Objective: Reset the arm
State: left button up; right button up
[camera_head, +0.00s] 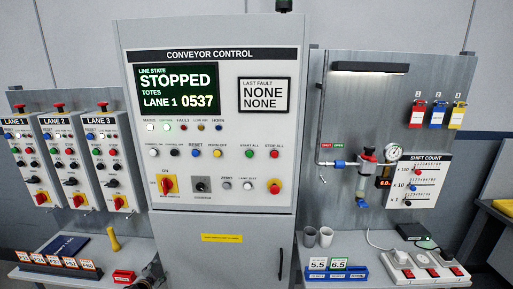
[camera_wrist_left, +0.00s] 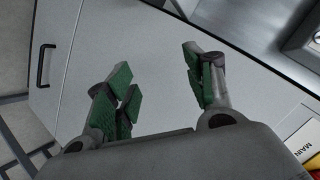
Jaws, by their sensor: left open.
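A pale cabinet face (camera_wrist_left: 150,45) lies beyond the fingers, with a black handle (camera_wrist_left: 42,65) at the left. My right gripper is in neither view.
A right bench (camera_head: 390,278) holds two grey cups, a blue rack (camera_head: 335,275) and a switch box. Lane panels (camera_head: 60,160) hang at the left.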

pick_arm(q)
jog(key=s+d+f+n+g, duration=0.2)
jog(key=s+f+n+g, duration=0.3)
jog(key=s+f, duration=2.25)
jog(key=s+d+f+g, duration=0.2)
jog(key=s+d+f, duration=0.2)
jog(key=s, duration=0.8)
jog(key=s+d+f+g+h, duration=0.1)
jog(key=s+d+f, duration=0.3)
jog(key=s, duration=0.8)
jog(key=s+d+f+n+g, duration=0.1)
jog(key=s+d+f+g, duration=0.2)
jog(key=s, duration=0.9)
jog(key=d+f+b, duration=0.1)
jog(key=d+f, duration=0.1)
jog(key=d, duration=0.2)
jog(key=shift+s+d, duration=0.15)
jog(key=shift+d, duration=0.05)
